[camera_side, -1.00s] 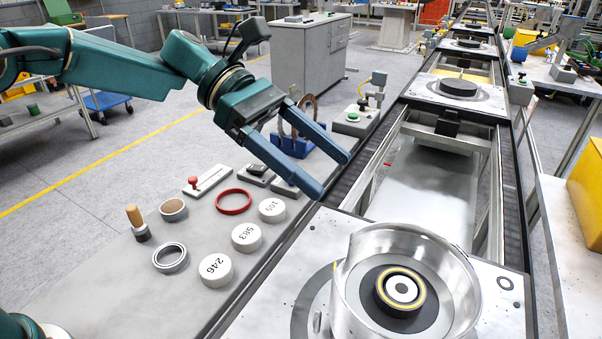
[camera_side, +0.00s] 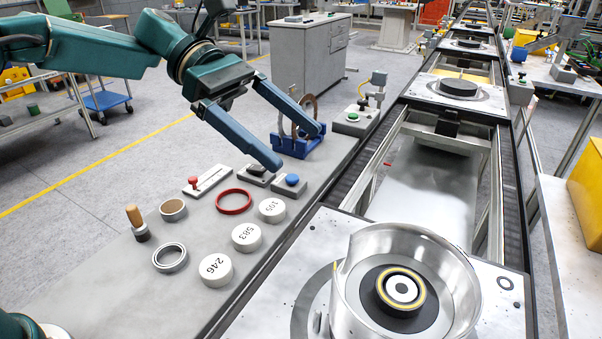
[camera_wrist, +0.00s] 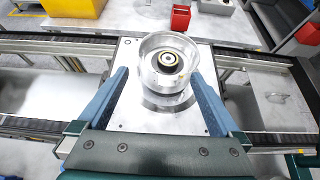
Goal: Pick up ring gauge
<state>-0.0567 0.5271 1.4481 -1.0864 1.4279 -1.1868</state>
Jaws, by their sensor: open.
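A grey steel ring (camera_side: 170,257), which looks like the ring gauge, lies flat on the grey bench near its left edge in the side view. Its centre is open and nothing touches it. My gripper (camera_side: 298,148) is open and empty, high above the back part of the bench, to the right of and beyond the steel ring. In the wrist view my gripper (camera_wrist: 158,73) has its blue fingers spread wide, with a shiny metal housing (camera_wrist: 152,70) on a pallet seen between and beyond them. The steel ring is not visible there.
Near the steel ring are a tan roll (camera_side: 173,210), a wooden-handled tool (camera_side: 137,223), a red ring (camera_side: 234,192) and white numbered discs (camera_side: 216,270). A blue stand (camera_side: 295,148) holds an upright brown ring behind my fingers. The conveyor pallet (camera_side: 490,300) lies right.

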